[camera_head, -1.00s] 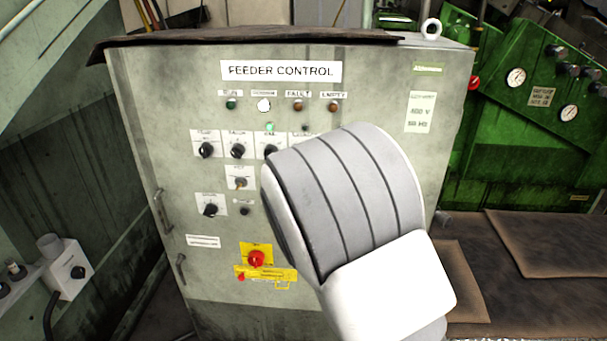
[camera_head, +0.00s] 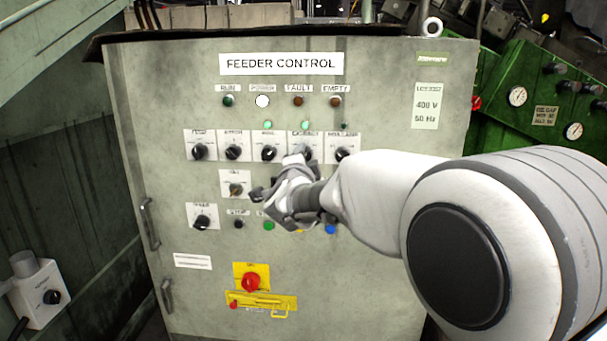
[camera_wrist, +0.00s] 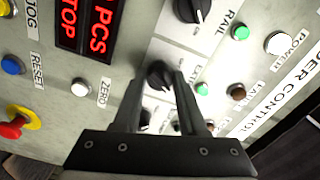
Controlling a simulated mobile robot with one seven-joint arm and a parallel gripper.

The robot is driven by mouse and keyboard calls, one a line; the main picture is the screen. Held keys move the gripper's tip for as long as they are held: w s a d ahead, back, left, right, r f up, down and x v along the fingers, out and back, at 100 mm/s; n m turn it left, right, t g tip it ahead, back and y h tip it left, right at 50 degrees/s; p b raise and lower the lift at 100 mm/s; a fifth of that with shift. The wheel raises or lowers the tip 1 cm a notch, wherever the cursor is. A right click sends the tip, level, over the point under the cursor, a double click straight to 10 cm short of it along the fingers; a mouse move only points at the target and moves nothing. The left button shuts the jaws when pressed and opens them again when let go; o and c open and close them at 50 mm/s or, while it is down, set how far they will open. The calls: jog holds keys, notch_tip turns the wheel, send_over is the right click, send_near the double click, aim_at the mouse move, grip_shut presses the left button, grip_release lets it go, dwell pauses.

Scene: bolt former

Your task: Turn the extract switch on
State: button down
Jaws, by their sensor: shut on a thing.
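The extract switch is a black rotary knob on a white plate, fourth in the upper knob row of the feeder control panel (camera_head: 390,200). In the head view the knob (camera_head: 306,150) is partly hidden by my gripper (camera_head: 292,190). In the wrist view my gripper (camera_wrist: 163,88) has its two fingers shut on the extract knob (camera_wrist: 160,73), one on each side. A small green lamp (camera_head: 305,125) above this knob is lit; it also shows in the wrist view (camera_wrist: 202,88).
The rail knob (camera_head: 268,152) is just left of it, with a lit green lamp (camera_head: 268,125) above. Another knob (camera_head: 341,153) is close on the right. A red emergency stop (camera_head: 251,282) on yellow is lower down. Red display text (camera_wrist: 85,25) shows in the wrist view.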

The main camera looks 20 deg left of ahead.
jog(key=shift+m+b, duration=1.3)
jog(key=shift+m, duration=0.3)
jog(key=shift+c, duration=2.3)
grip_release()
jog(key=shift+s, duration=0.1)
jog(key=p+v, duration=0.1)
jog(key=v, duration=1.6)
jog(key=shift+s+p, duration=0.15)
jog(key=shift+p, duration=0.25)
jog(key=shift+a, duration=0.1)
